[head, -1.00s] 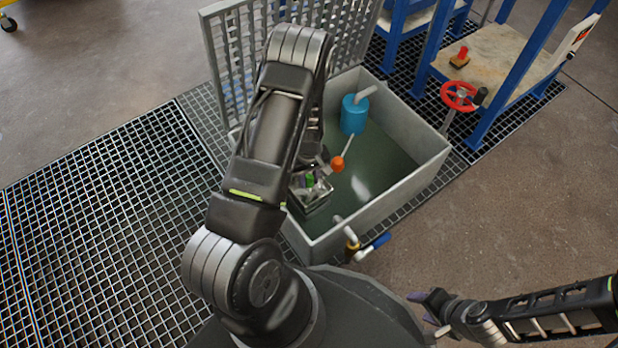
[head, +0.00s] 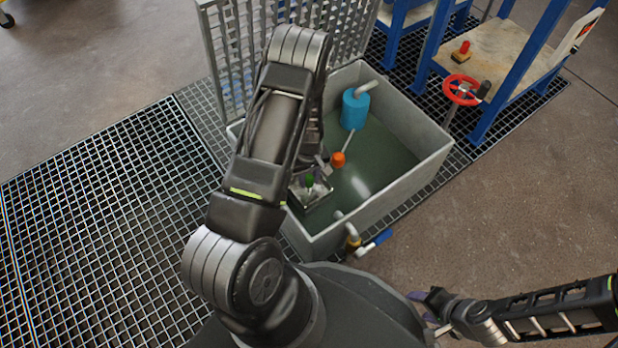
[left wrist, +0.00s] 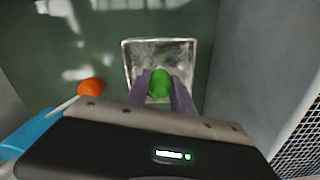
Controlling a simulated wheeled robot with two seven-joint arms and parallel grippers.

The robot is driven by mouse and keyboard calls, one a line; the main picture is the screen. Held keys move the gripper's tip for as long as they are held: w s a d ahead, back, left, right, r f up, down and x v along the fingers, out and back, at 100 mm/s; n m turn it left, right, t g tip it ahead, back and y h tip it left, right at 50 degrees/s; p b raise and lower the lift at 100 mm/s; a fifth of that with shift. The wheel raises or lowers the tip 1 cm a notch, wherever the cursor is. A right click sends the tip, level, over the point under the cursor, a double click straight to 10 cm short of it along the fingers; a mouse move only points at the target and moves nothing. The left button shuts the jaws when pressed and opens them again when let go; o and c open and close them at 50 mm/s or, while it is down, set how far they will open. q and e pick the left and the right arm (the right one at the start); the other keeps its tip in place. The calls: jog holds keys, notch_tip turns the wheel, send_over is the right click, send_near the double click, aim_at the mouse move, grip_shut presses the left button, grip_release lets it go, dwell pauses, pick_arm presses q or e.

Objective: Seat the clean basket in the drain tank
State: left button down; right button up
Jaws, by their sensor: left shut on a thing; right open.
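The drain tank (head: 432,165) is a grey open-topped box with dark green water inside. The clean basket (head: 318,196) is a small pale square basket with a green grip, inside the tank near its front left wall. It also shows in the left wrist view (left wrist: 185,52), its square rim around the fingers. My left gripper (left wrist: 160,86) is shut on the green grip (left wrist: 160,82); in the head view its arm hides part of the basket. Whether the basket touches the tank floor cannot be told. My right gripper (head: 432,308) is open and empty at lower right, outside the tank.
An orange float (head: 338,160) on a rod and a blue cylinder (head: 355,110) stand in the tank beyond the basket. A blue-handled valve (head: 375,243) sticks out of the front wall. A grey grating panel (head: 225,60) rises behind. A red handwheel (head: 460,90) stands right.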

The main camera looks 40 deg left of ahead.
pick_arm(q)
jog(key=shift+f+b, duration=0.4)
jog(key=shift+f, duration=0.15)
jog(key=c, duration=1)
grip_release()
jog(key=shift+c, duration=0.2)
notch_tip(320, 180, up, 8)
jog(key=p, duration=0.3)
jog(key=shift+f, duration=0.1)
